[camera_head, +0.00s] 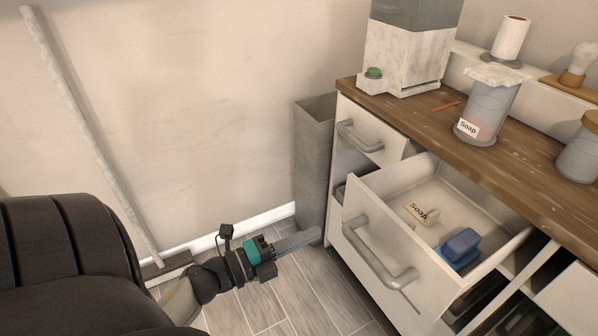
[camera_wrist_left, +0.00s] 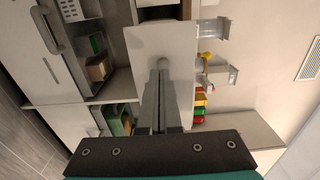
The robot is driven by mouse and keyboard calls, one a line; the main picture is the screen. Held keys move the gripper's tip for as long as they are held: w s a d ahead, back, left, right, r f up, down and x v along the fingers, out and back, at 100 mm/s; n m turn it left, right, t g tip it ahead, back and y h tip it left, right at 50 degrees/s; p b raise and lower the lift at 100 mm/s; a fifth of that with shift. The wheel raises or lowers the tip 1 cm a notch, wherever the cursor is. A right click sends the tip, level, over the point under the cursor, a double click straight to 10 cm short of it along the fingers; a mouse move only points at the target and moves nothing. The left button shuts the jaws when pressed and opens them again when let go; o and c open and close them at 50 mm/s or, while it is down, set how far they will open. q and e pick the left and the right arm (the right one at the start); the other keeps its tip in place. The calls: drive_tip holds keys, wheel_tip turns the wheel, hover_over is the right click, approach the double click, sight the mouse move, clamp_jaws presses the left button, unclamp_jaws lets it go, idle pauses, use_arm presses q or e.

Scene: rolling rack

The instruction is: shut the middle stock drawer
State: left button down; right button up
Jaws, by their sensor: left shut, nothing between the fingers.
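A white drawer (camera_head: 439,211) is pulled well out of the wooden-topped cabinet in the head view. It has a grey bar handle (camera_head: 379,256) on its front and holds a cream soap box (camera_head: 422,213) and a blue item (camera_head: 461,246). No label marks it as the middle one. My left gripper (camera_head: 316,236) is shut and empty, low and to the left of the drawer front, with a gap between them. In the left wrist view the closed fingers (camera_wrist_left: 163,72) point at a white panel (camera_wrist_left: 143,48); I cannot tell if they touch it. My right gripper is out of view.
Another handled drawer front (camera_head: 360,138) is at the cabinet's left end. A tall grey bin (camera_head: 314,150) stands beside the cabinet, close behind my left gripper. A soap jar (camera_head: 486,112) and a dispenser (camera_head: 405,55) stand on the worktop (camera_head: 505,150). The floor (camera_head: 290,300) before the cabinet is clear.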

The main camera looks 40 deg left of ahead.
sight(358, 213)
use_arm(q)
drive_tip(key=b+x, duration=0.1)
drive_tip(key=x, duration=0.7)
drive_tip(key=shift+f, duration=0.1)
drive_tip(key=shift+w+d, duration=0.2)
drive_tip(key=shift+w, duration=0.4)
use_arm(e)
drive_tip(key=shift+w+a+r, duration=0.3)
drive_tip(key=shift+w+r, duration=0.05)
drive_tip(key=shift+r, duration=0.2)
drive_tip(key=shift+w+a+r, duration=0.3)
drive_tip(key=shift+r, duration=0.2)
use_arm(q)
drive_tip(key=shift+w, duration=0.1)
